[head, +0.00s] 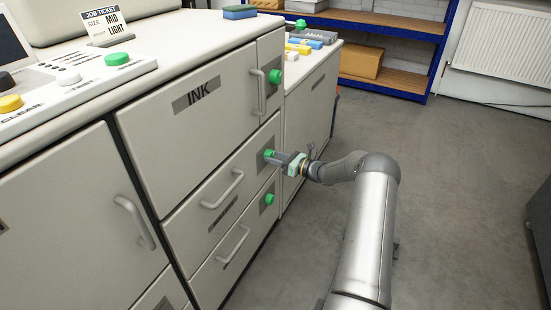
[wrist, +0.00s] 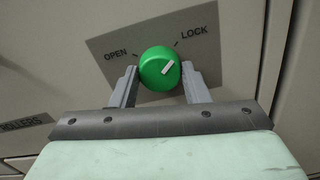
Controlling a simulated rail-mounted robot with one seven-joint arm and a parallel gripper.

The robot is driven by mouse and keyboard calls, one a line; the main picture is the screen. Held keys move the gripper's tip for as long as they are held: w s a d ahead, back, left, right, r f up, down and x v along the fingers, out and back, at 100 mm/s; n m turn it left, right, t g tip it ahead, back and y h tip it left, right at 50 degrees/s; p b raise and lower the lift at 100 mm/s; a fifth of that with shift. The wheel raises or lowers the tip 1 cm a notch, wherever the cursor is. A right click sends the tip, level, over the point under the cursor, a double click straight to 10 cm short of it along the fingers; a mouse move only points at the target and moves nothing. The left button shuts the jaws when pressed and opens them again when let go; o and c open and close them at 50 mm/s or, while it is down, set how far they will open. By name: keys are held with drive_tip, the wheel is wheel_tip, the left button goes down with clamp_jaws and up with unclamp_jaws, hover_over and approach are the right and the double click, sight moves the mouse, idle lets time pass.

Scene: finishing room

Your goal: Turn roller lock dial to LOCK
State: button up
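The roller lock dial (wrist: 160,68) is a round green knob on a grey plate (wrist: 115,50) marked OPEN at left and LOCK at right. Its white pointer is tilted up and right, roughly toward the LOCK tick. In the head view the dial (head: 269,154) is on the middle drawer front at its right end. My gripper (wrist: 160,76) faces the panel, with one finger on each side of the dial. The fingers appear closed against its sides; the contact itself is hard to see.
Similar green knobs sit above (head: 275,76) and below (head: 270,199) on the cabinet. Drawer handles (head: 228,188) stick out to the left. A side counter (head: 312,85) stands behind my gripper. The grey floor (head: 450,170) to the right is largely clear.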

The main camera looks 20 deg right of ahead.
drive_tip(key=o, duration=0.4)
drive_tip(key=p+v, duration=0.2)
drive_tip(key=v, duration=1.5)
drive_tip(key=shift+s+d, duration=0.15)
